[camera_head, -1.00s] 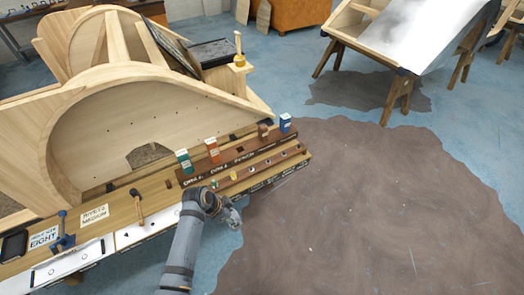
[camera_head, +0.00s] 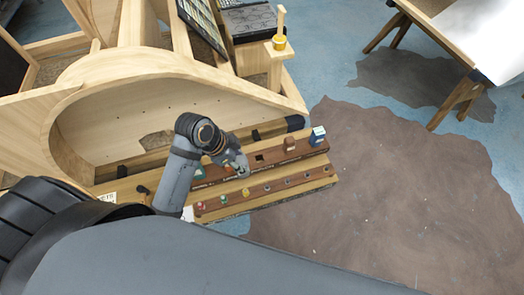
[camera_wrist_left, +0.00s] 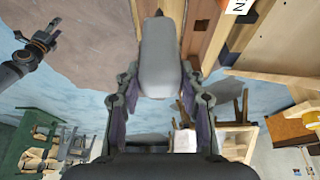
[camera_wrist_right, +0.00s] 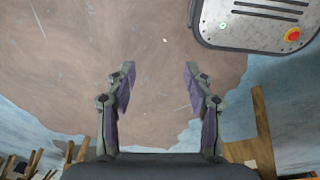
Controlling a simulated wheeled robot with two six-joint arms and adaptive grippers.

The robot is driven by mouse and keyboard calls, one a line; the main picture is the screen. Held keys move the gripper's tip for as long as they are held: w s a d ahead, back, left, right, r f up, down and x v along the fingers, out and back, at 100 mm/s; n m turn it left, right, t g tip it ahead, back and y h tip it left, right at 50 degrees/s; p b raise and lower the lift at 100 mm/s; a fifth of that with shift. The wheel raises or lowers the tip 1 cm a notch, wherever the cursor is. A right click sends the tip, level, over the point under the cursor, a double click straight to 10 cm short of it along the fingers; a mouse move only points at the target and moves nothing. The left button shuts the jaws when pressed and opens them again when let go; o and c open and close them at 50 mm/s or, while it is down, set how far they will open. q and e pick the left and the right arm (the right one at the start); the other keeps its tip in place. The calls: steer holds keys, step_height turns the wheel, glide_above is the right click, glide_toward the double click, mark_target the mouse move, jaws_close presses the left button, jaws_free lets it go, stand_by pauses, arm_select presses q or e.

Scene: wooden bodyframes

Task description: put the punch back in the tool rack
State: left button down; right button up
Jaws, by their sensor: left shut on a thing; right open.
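The tool rack (camera_head: 300,164) is a long stepped brown wooden block along the front edge of the bench. Its back row has coloured boxes and an empty dark square slot (camera_head: 260,158); its front row has small holes. My left gripper (camera_head: 238,170) is above the rack, left of the square slot. My right gripper (camera_wrist_right: 158,74) is open and empty over the brown floor patch.
A blue box (camera_head: 318,135) and a brown block (camera_head: 290,144) stand at the rack's right end. A curved wooden frame (camera_head: 75,95) rises behind. My large grey arm link covers the lower foreground. Open floor lies to the right.

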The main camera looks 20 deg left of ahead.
arm_select(q)
steer(key=shift+w+d+f+p, duration=0.1)
steer(key=shift+w+d+p, duration=0.2)
steer(key=shift+w, duration=0.2)
steer(key=shift+w+d+f+p, duration=0.1)
steer(key=shift+w+d+p, duration=0.05)
steer(key=shift+w+p, duration=0.3)
arm_select(e)
steer(key=s+r, duration=0.1)
steer(key=s, duration=0.4)
arm_select(q)
steer(key=w+f+p, duration=0.2)
steer(key=w+f, duration=0.9)
steer(key=f, duration=0.2)
steer(key=shift+w+d, duration=0.25)
steer(key=shift+d, duration=0.15)
steer(key=c, duration=1.3)
jaws_free()
steer(key=o, duration=0.5)
arm_select(e)
steer(key=w+r, duration=0.1)
steer(key=w, duration=0.1)
steer(key=w+r, duration=0.1)
steer(key=w, duration=0.1)
steer(key=shift+a+r, duration=0.15)
steer(key=shift+r, duration=0.15)
